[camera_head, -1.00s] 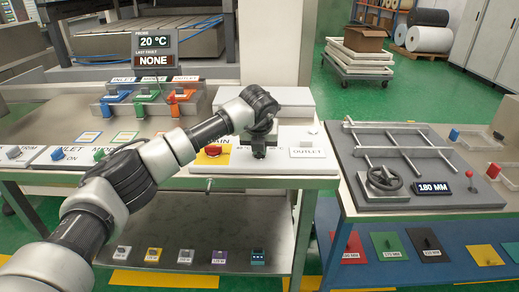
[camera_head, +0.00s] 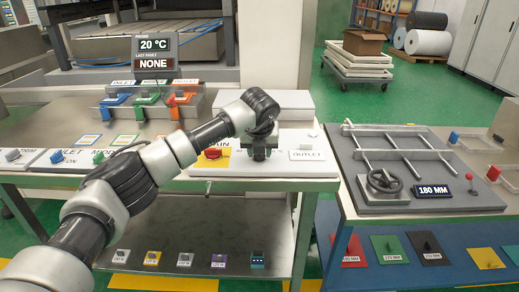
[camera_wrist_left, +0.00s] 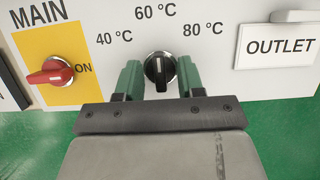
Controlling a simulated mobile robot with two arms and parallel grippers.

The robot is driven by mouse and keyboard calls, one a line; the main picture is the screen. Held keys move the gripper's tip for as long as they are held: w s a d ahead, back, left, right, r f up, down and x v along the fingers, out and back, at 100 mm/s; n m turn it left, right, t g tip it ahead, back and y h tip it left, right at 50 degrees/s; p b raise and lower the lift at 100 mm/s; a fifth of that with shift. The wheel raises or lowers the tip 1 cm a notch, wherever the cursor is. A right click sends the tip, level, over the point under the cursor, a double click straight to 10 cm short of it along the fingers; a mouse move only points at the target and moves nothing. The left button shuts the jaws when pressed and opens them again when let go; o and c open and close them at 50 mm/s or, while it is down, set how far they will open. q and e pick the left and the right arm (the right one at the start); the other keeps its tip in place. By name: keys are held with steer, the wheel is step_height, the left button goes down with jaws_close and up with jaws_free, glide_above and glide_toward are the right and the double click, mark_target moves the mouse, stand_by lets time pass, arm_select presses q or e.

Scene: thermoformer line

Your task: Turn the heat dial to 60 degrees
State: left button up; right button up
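The heat dial (camera_wrist_left: 159,70) is a round black knob on a white panel, with the labels 40 °C, 60 °C and 80 °C around it. A pale mark on the knob points up, roughly toward the 60 °C label (camera_wrist_left: 155,12). My left gripper (camera_wrist_left: 159,78) has a green finger on each side of the knob, with a visible gap on both sides. In the head view my left gripper (camera_head: 262,153) hangs over the panel and hides most of the dial. My right gripper is in neither view.
The red main switch (camera_wrist_left: 50,73) on its yellow plate is left of the dial; the OUTLET plate (camera_wrist_left: 280,46) is at the right. A display (camera_head: 155,45) reads 20 °C and NONE. A grey frame board with a handwheel (camera_head: 384,180) stands to the right.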

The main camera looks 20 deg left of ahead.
arm_select(q)
steer(key=b+v, duration=0.1)
steer(key=v, duration=0.9)
steer(key=shift+r, duration=0.4)
steer(key=shift+s+d, duration=0.1)
steer(key=shift+s, duration=0.05)
